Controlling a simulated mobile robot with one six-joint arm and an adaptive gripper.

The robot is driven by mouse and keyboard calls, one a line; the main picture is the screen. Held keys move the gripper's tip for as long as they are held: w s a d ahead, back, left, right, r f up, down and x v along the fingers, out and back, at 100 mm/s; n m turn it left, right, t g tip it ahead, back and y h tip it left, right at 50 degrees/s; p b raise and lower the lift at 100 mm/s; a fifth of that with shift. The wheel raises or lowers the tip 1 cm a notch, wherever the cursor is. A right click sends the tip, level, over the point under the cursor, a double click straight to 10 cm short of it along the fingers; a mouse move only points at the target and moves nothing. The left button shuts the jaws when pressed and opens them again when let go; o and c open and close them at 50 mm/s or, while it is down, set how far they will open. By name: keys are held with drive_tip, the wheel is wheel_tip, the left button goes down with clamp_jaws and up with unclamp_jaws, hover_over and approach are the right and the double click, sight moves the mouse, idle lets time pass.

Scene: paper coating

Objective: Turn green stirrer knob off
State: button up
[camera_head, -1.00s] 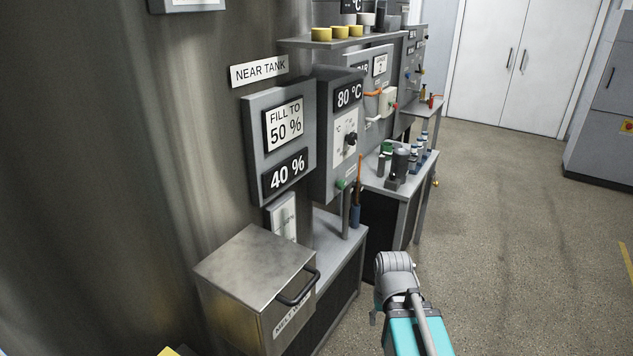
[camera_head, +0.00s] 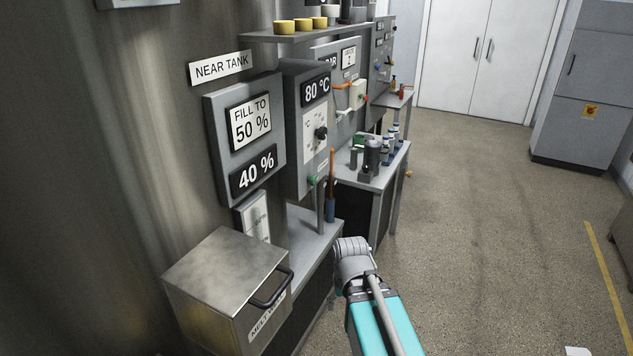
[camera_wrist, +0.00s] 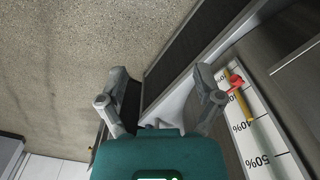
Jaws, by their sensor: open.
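A small green knob (camera_head: 313,180) sits at the lower edge of the grey 80 °C panel (camera_head: 292,130), beside an upright grey post. Its setting is too small to read. A larger black knob (camera_head: 320,133) is on the same panel's face. My gripper (camera_wrist: 162,78) is open and empty in the wrist view, with its two fingers spread over the floor and a dark bench side. The green knob is not seen in the wrist view. In the head view my arm is at the lower middle, below and right of the panel; the fingertips cannot be made out there.
A steel box (camera_head: 225,280) with a black handle stands at the lower left by the large tank (camera_head: 120,200). A bench (camera_head: 380,178) with bottles stands beyond the panel. A red part (camera_wrist: 236,81) lies near a percent scale.

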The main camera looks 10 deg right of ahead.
drive_tip(key=w+a+m+y, duration=0.1)
drive_tip(key=w+a, duration=0.1)
drive_tip(key=w, duration=0.1)
drive_tip(key=m+t+y+b, duration=0.8)
drive_tip(key=m+t+y, duration=0.4)
drive_tip(key=m, duration=0.4)
approach(316, 181)
drive_tip(key=s+d+g+y, duration=0.1)
drive_tip(key=d, duration=0.2)
drive_tip(key=shift+s+r, duration=0.1)
drive_tip(key=shift+s, duration=0.05)
drive_tip(key=x, duration=1.3)
drive_tip(key=shift+a, duration=0.4)
